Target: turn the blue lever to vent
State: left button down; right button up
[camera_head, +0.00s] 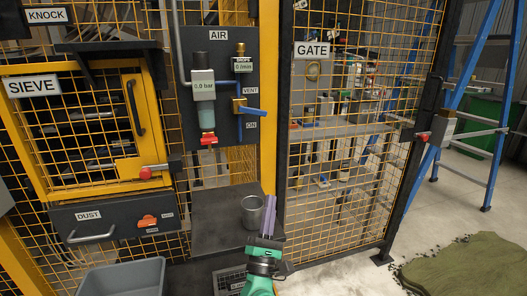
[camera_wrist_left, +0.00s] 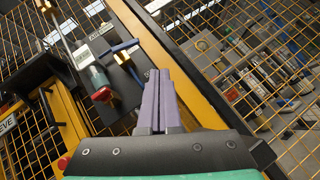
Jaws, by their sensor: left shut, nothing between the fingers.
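The blue lever (camera_head: 252,111) sticks out to the right from a brass valve (camera_head: 238,104) on the dark AIR panel (camera_head: 219,138). It lies nearly level, between the VENT label (camera_head: 250,91) above and the ON label (camera_head: 251,124) below. The lever also shows in the left wrist view (camera_wrist_left: 125,46), beyond the fingertips and to their left. My left gripper (camera_head: 270,198) has purple fingers pressed together, pointing up. It is below the lever and apart from it, with nothing held. The fingers show centrally in the left wrist view (camera_wrist_left: 158,74). My right gripper is not in view.
A regulator reading 0.0 bar (camera_head: 203,86) with a red-ended bowl (camera_head: 208,139) is left of the lever. A metal cup (camera_head: 252,212) stands on a dark shelf (camera_head: 205,215). A yellow post (camera_head: 268,90) and the mesh gate (camera_head: 345,215) are close on the right.

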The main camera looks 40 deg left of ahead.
aim_at(252, 110)
pick_arm(q)
jog(key=a+r+n+g+y+p, duration=0.1)
jog(key=r+n, duration=0.1)
jog(key=a+r+n+g+y+p, duration=0.1)
jog(key=a+r+n+y, duration=0.1)
jog(key=r, duration=0.1)
jog(key=w+a+r+n+g+y+p, duration=0.1)
jog(key=a+r+n+y, duration=0.1)
jog(key=n, duration=0.1)
jog(key=shift+r+p, duration=0.3)
jog(key=shift+r, duration=0.1)
jog(key=p+x, duration=0.4)
jog(key=x, duration=0.9)
jog(key=shift+w+a, duration=0.2)
jog(key=shift+w, duration=0.1)
jog(key=shift+f, duration=0.1)
